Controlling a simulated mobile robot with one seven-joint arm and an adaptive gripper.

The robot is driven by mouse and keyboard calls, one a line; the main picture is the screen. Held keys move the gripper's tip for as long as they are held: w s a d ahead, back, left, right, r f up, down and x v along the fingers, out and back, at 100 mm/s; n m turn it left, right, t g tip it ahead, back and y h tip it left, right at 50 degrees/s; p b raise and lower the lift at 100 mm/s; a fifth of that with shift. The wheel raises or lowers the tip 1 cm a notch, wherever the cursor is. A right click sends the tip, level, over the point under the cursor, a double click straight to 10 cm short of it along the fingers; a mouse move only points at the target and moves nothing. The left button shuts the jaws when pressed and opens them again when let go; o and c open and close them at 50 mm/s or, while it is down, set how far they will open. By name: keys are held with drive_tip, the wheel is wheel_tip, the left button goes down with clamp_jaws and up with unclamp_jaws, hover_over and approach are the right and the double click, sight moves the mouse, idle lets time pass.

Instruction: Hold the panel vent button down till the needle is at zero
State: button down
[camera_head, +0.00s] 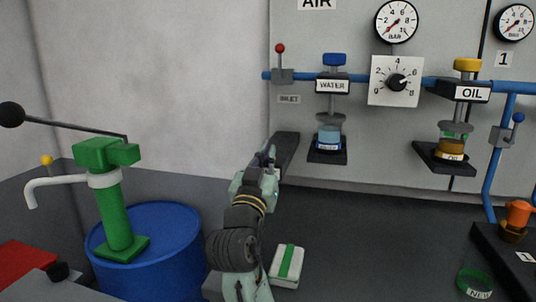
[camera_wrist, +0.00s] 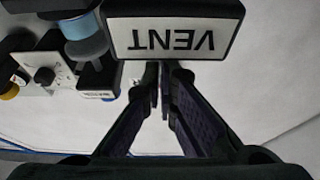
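The VENT sign (camera_wrist: 172,30) shows upside down at the top of the wrist view. The vent button itself cannot be made out; the sign or my fingers may hide it. In the head view a dark block (camera_head: 287,150) juts from the panel beside my gripper (camera_head: 268,155). My gripper's fingers are together with nothing seen between them, and their tips (camera_wrist: 159,76) reach in by the sign's edge. Whether they touch the button cannot be told. The round BAR gauge (camera_head: 396,21) has a red needle pointing lower left, near the scale's low end; the exact reading is too small.
A second gauge (camera_head: 515,22) hangs at the right. A square dial (camera_head: 396,80), the WATER unit (camera_head: 331,110) and the OIL unit (camera_head: 459,120) sit right of my gripper. A blue drum (camera_head: 160,245) with a green pump (camera_head: 115,215) stands left. The wall left of the panel is bare.

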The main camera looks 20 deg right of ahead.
drive_tip(key=shift+w+f, duration=0.35)
drive_tip(key=shift+f, duration=0.4)
wheel_tip(320, 180, up, 6)
drive_tip(key=p, duration=0.4)
drive_tip(key=shift+f, duration=0.15)
drive_tip(key=b+v, duration=0.3)
drive_tip(key=v, duration=0.7)
drive_tip(key=shift+s, duration=0.4)
